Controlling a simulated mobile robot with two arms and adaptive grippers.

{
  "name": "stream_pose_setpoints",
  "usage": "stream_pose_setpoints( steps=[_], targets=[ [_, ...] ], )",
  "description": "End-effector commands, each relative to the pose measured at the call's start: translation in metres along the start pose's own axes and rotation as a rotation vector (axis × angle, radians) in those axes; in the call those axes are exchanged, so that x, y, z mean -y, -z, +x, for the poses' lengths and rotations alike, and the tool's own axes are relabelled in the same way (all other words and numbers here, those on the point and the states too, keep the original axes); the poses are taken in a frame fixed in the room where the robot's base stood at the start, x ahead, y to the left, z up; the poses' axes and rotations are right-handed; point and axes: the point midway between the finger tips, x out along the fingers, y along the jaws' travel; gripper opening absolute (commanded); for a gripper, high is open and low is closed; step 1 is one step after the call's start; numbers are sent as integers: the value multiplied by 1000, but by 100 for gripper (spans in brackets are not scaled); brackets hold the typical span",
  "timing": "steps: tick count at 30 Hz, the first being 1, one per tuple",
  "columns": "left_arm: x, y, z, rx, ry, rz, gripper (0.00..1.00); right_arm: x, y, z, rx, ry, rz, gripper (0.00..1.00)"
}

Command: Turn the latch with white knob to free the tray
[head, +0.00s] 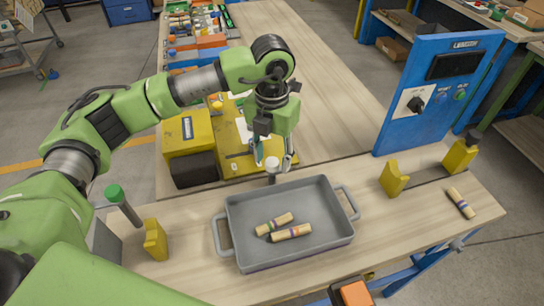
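The grey tray (336,238) lies on the near wooden bench, with two turned wood pieces (275,222) in it. The latch's white knob (272,163) stands upright on a dark post just behind the tray's far edge. My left gripper (273,162) points down over the knob. Its two fingers are apart, one on each side of the knob, with gaps visible. Whether either finger touches the knob is hard to tell. My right gripper is not in view.
Yellow stops stand left (155,240) and right (393,179) of the tray. A green-knobbed handle (115,194) is at the left. A yellow machine (190,148) stands behind the tray, a blue control panel (437,85) at right. A loose wood piece (461,203) lies at the right end.

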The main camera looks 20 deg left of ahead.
Motion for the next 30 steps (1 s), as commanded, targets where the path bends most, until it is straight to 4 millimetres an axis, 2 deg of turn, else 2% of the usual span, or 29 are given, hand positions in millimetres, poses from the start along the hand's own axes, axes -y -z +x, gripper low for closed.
stream_pose_setpoints(
  steps=[7,11,14,24,30],
  targets=[
    [0,1,1,-4,0,2,41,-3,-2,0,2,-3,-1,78],
    [0,0,-7,-1,0,2,41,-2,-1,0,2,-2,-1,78],
    [0,0,-22,0,0,2,41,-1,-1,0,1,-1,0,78],
    [0,0,-93,0,0,2,41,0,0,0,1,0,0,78],
    [0,0,-115,-2,-1,1,41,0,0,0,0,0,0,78]
  ],
)
